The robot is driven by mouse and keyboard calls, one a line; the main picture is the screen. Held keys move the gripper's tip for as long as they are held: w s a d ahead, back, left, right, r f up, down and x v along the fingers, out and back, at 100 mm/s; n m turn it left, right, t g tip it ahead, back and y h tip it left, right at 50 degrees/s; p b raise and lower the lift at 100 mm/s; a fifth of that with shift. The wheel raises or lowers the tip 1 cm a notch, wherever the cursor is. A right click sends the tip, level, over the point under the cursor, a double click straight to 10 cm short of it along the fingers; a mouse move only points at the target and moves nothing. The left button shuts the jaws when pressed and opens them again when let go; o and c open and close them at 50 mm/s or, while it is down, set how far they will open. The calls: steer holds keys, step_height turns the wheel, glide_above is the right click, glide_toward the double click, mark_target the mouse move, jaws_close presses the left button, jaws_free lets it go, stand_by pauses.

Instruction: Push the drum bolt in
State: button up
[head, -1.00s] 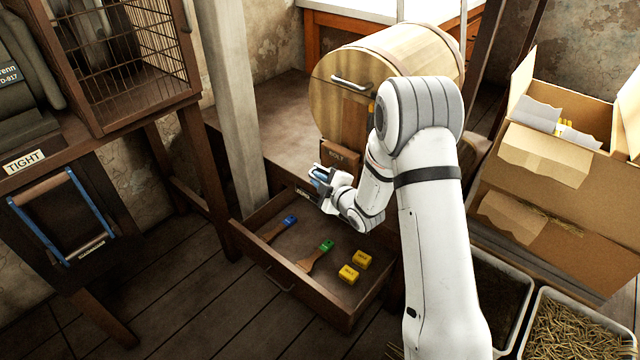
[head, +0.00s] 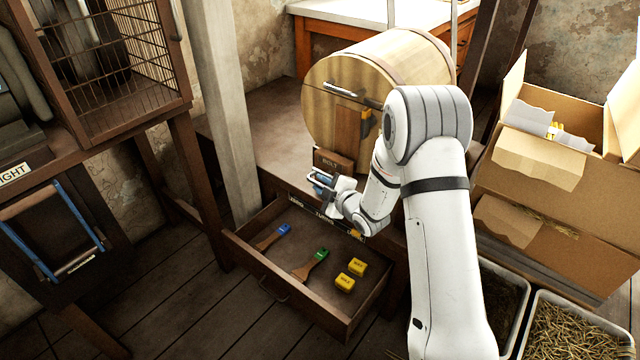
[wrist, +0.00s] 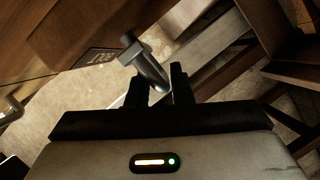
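The drum (head: 330,118) is a pale wooden barrel lying on its side, with a metal handle on its round face. A brown block marked BOLT (head: 333,161) sits below that face. My gripper (head: 318,180) is just under the block, and my arm hides part of the area to the right. In the wrist view a grey metal bolt (wrist: 145,66) with a knobbed end lies at the tips of my gripper (wrist: 158,82). The two dark fingers are apart, with the bolt's near end at the gap between them. I cannot tell whether they touch it.
An open drawer (head: 262,277) below holds brushes with blue and green ends and yellow blocks (head: 350,275). A wooden post (head: 222,110) stands left of the drum. An open cardboard box (head: 545,185) and a straw-filled tray (head: 575,330) are at the right.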

steer(key=p+v, duration=0.1)
steer(key=v, duration=0.6)
steer(key=shift+f, duration=0.1)
steer(key=s+d+r+m+g+h+p, duration=0.1)
steer(key=s+d+r+m+h+p, duration=0.25)
steer(key=r, duration=0.55)
steer(key=d+r+m+g+h+p, duration=0.1)
steer(key=d+r+m+h+p, duration=0.2)
steer(key=r+p, duration=0.45)
steer(key=s+d+r+m+g+h+p, duration=0.1)
steer(key=s+d+r+m+p, duration=0.15)
steer(key=d+r+p, duration=0.45)
steer(key=s+d+r+m+g+h+p, duration=0.2)
steer(key=s+r+m+g+p, duration=0.4)
steer(key=s+r, duration=1.7)
steer(key=s+m+p, duration=0.2)
steer(key=m+p, duration=0.2)
steer(key=p, duration=0.2)
steer(key=shift+d+g, duration=0.15)
steer(key=shift+g, duration=0.15)
